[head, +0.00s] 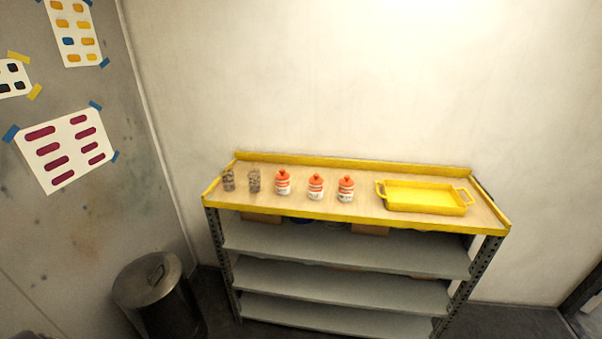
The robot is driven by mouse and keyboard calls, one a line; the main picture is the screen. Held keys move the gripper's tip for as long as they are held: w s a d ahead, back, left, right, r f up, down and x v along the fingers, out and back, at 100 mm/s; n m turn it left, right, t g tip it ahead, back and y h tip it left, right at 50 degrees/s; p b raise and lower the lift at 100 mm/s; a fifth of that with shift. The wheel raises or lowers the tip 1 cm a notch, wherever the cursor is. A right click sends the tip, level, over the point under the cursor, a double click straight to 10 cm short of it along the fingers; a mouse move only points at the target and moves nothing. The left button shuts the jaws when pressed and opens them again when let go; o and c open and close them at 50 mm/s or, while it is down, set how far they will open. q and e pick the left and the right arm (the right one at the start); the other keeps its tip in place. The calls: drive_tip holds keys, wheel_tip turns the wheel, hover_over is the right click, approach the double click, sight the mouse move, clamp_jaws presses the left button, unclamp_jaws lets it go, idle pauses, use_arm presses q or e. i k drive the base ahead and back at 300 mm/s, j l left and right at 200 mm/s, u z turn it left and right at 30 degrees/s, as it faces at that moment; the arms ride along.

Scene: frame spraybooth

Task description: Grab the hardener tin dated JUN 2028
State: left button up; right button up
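Three small orange-and-white containers with orange tops stand upright in a row on the shelf's wooden top: a left one (282,183), a middle one (315,187) and a right one (346,189). Their labels are too small to read, so I cannot tell which is dated JUN 2028. Two grey-brown speckled cylinders, one at the far left (228,180) and one beside it (254,181), stand left of them. Neither of my grippers is in view.
A yellow tray (425,209) with two handles sits on the right of the yellow-rimmed shelf unit (345,262). A lidded metal bin (157,295) stands on the floor at left. Colour sample sheets (68,150) are taped to the left wall. The wood between containers and tray is clear.

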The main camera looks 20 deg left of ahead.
sight(282, 187)
drive_tip(key=i+j+z, duration=0.3)
drive_tip(key=i+j, duration=0.4)
drive_tip(key=i, duration=0.1)
